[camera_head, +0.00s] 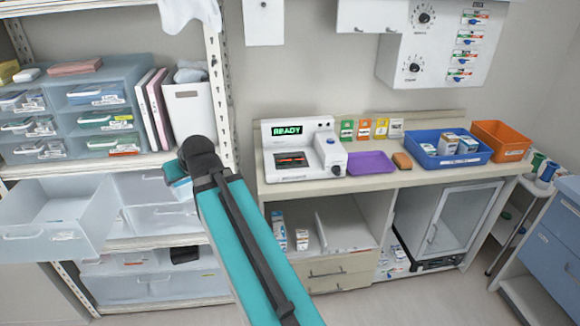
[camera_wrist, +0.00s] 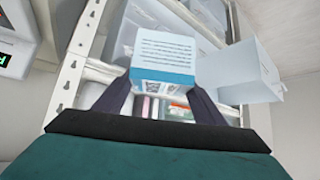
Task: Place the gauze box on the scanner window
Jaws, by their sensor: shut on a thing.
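The gauze box, a white box with a blue band and printed lines (camera_wrist: 163,55), is held between the two dark fingers of my gripper (camera_wrist: 162,90) in the wrist view. In the head view only a small pale-blue part of the box (camera_head: 177,187) shows beside my arm's dark end. It is in front of the shelf rack, left of the scanner. The white scanner (camera_head: 325,150) stands on the counter with a green READY display. Its dark scanner window with a red line (camera_head: 292,160) is bare. The gripper fingers are hidden in the head view.
A purple tray (camera_head: 371,163), a brown item (camera_head: 402,161) and a blue bin of boxes (camera_head: 425,156) stand right of the scanner. An open drawer (camera_head: 60,210) juts out at the left. The rack's upright post (camera_head: 219,85) stands between drawers and counter.

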